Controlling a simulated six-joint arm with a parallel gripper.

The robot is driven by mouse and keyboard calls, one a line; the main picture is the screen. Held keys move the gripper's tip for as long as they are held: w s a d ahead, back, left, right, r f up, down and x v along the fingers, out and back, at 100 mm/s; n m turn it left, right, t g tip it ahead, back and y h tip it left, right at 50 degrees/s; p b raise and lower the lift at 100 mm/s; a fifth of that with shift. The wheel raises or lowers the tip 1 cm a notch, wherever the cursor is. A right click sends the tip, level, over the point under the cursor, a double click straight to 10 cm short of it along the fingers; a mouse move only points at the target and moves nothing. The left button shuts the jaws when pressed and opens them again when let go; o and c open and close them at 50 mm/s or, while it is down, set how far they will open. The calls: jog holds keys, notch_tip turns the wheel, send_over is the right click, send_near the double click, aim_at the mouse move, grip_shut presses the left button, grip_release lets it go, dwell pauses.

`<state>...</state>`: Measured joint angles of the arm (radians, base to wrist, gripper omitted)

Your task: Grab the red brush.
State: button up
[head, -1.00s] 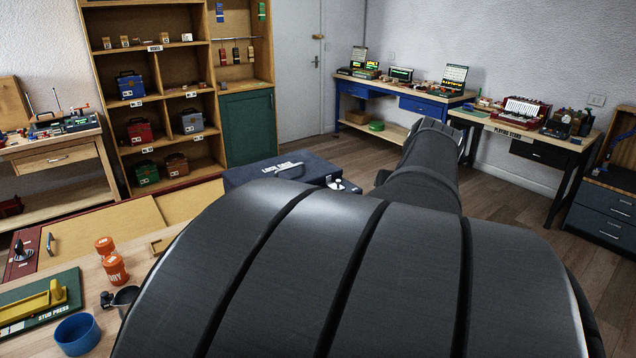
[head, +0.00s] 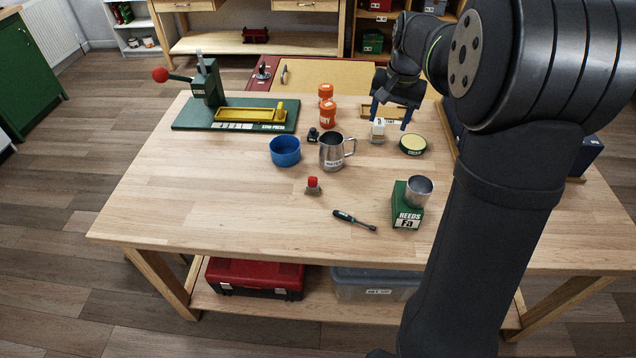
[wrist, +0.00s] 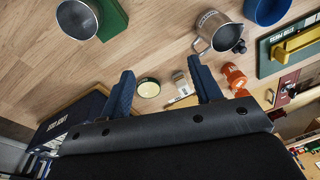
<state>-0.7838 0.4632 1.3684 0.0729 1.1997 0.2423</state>
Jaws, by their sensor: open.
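A small piece with a red top and a greyish lower part (head: 313,185) stands on the wooden workbench (head: 200,215), in front of the steel mug. It looks like the red brush, but it is too small to be certain. My gripper (head: 391,118) has blue fingers spread apart and empty, pointing down above the back right of the bench, well behind and right of the red piece. In the wrist view my gripper (wrist: 165,84) is open, with a small white-labelled bottle (wrist: 180,84) and a round tin (wrist: 148,88) beyond the fingers. I cannot make out the red piece there.
A steel mug (head: 332,153), blue bowl (head: 285,151) and orange jars (head: 328,113) stand mid-bench. A screwdriver (head: 354,220) and a green reeds block with a metal cup (head: 408,205) lie nearer. A green stud press (head: 235,115) is back left. The bench's front left is clear.

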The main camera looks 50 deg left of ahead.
jog(key=n+h, duration=0.1)
jog(key=n, duration=0.1)
send_over(313, 178)
notch_tip(313, 178, down, 5)
jog(key=f, duration=1.1)
jog(key=shift+w+a, duration=0.25)
jog(key=shift+a, duration=0.1)
jog(key=shift+s+d+f, duration=0.1)
jog(key=shift+d+f, duration=0.05)
jog(key=shift+f, duration=1.45)
jog(key=shift+s+d+f, duration=0.1)
jog(key=shift+f, duration=1.5)
jog(key=c, duration=1.1)
jog(key=shift+o, duration=0.2)
jog(key=shift+r, duration=0.15)
jog(key=shift+r, duration=0.55)
notch_tip(313, 178, up, 3)
jog(key=w+d+r, duration=0.6)
jog(key=d, duration=0.4)
jog(key=shift+r, duration=0.35)
